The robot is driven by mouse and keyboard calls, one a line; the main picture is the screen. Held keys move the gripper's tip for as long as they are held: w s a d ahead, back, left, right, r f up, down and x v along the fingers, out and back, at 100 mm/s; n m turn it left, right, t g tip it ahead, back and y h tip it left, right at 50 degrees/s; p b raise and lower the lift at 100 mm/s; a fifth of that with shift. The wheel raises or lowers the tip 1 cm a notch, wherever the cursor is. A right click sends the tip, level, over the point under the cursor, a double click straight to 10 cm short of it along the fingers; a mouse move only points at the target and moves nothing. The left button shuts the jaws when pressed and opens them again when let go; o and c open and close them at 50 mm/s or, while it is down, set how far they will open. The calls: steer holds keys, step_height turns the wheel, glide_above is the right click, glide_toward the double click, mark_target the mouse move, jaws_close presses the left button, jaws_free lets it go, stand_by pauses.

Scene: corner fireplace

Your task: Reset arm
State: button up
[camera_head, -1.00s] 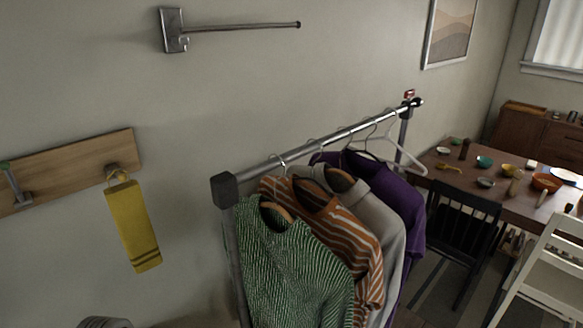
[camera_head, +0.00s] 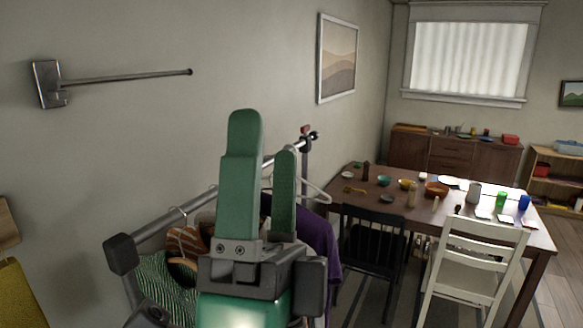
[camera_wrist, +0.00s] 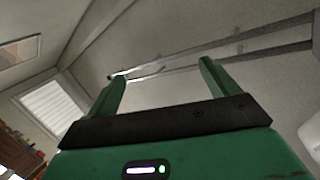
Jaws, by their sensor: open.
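My gripper (camera_head: 263,135) stands in the lower middle of the head view, its two green fingers pointing up and apart. It is open, with nothing between the fingers. In the wrist view my gripper (camera_wrist: 160,75) also shows two spread green fingers, with the wall, a window and a metal bar beyond them. In the head view my gripper is in front of the clothes rack and hides part of its rail and the clothes.
The clothes rack (camera_head: 185,212) holds hanging garments. A metal wall bar (camera_head: 125,80) sticks out at upper left. At right are a dining table (camera_head: 340,190) with dishes, a black chair (camera_head: 372,240) and a white chair (camera_head: 470,262). A sideboard (camera_head: 450,153) stands behind.

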steer(key=s+d+f+n+g+y, duration=0.2)
steer(key=s+f+n+g, duration=0.35)
steer(key=n, duration=1.25)
step_height(320, 180, up, 19)
steer(key=y+p, duration=0.1)
steer(key=p, duration=1.7)
steer(key=shift+w+a+t, duration=0.15)
steer(key=shift+a+t, duration=0.15)
steer(key=shift+t, duration=0.15)
steer(key=shift+f, duration=0.1)
